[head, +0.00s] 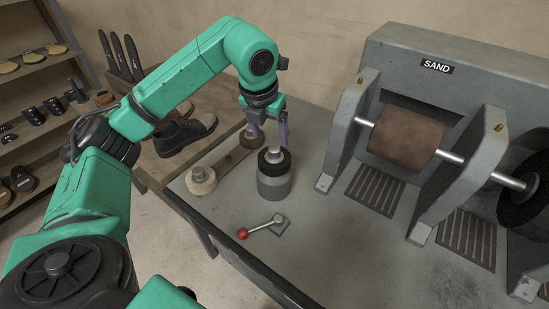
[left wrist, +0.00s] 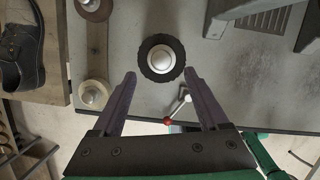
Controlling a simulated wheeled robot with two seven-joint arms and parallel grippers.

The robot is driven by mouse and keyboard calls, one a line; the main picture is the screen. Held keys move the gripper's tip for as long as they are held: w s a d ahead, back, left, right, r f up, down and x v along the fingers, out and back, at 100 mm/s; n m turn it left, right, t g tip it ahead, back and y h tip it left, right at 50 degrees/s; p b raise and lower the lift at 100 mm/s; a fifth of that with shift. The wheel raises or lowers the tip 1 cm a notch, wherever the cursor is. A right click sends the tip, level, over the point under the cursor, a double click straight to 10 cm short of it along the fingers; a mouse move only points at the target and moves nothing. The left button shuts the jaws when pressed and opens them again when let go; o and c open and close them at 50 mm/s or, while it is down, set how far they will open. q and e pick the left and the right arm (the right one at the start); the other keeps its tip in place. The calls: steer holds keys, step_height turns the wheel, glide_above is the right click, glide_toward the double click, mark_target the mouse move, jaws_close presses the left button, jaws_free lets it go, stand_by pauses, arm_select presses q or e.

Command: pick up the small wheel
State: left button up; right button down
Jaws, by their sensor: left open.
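The small wheel (head: 268,168) is dark with a rough black rim and a pale metal knob in its middle. It sits on top of a grey cylinder (head: 274,188) on the bench. In the left wrist view the wheel (left wrist: 149,67) shows from above, just beyond the fingertips and centred between them. My left gripper (head: 269,137) points down above the wheel, open and empty. Its two fingers also show apart in the left wrist view (left wrist: 160,76). My right gripper is in neither view.
A red-knobbed lever (head: 262,228) stands in front of the cylinder. A belt runs over a pale roller (head: 201,181) and a brown roller (head: 250,139) on the left. The grey sanding machine (head: 430,75) fills the right side. Shoes (head: 184,136) rest at the left.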

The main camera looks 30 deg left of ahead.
mark_target(274, 148)
arm_select(q)
steer(key=p+x, duration=0.2)
steer(key=x, duration=0.3)
steer(key=shift+w+d+f, duration=0.1)
steer(key=shift+d+f, duration=0.05)
steer(key=shift+f, duration=0.05)
steer(key=shift+w+f, duration=0.1)
steer(key=shift+f, duration=0.2)
jaws_close()
stand_by(0.9)
